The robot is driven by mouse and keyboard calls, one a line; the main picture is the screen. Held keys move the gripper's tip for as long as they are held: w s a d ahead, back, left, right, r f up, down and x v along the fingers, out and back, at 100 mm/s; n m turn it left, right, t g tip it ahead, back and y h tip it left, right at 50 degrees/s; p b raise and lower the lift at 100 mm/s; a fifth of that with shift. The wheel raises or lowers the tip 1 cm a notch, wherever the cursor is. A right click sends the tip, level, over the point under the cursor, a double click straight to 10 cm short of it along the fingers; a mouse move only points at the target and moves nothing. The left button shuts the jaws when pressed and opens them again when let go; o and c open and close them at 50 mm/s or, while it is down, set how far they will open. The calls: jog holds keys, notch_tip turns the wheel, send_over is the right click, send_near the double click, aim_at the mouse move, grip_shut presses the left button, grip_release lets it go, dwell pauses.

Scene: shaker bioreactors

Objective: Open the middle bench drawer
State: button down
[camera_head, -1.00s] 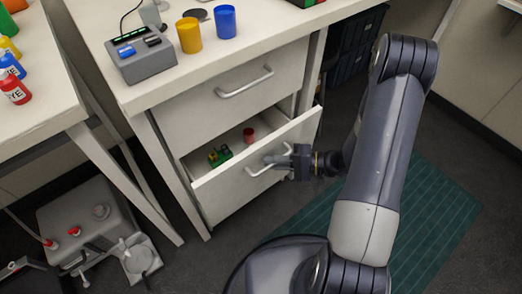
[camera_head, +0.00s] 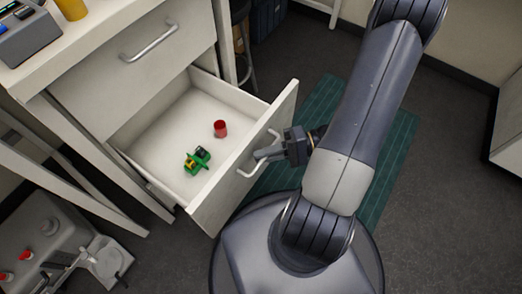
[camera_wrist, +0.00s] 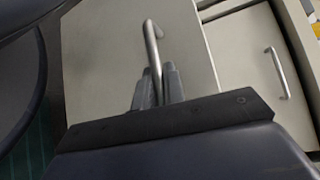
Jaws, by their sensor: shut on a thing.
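The middle bench drawer (camera_head: 170,130) stands well out from the white bench in the head view, with its inside open to view. Its front panel (camera_head: 225,195) carries a metal bar handle (camera_head: 252,170). My gripper (camera_head: 268,153) is shut on this handle from the outer side. In the wrist view, the two fingers of my gripper (camera_wrist: 158,85) close around the handle (camera_wrist: 152,42). Inside the drawer lie a small red cup-like thing (camera_head: 220,128) and a green thing with yellow and dark parts (camera_head: 197,160).
The upper drawer (camera_head: 140,65) is closed, with its own handle (camera_head: 150,38). A grey device (camera_head: 28,35) and a yellow cup (camera_head: 71,8) stand on the bench top. A grey machine (camera_head: 60,240) is at lower left. A green mat (camera_head: 385,165) lies on the dark floor.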

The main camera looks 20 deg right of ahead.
dwell(0.3)
jog(key=c, duration=1.5)
grip_release()
jog(key=shift+d, duration=0.1)
jog(key=p+v, duration=0.2)
jog(key=v, duration=0.8)
jog(key=shift+s+d, duration=0.15)
jog(key=shift+d, duration=0.2)
jog(key=b+x, duration=0.2)
jog(key=x, duration=0.9)
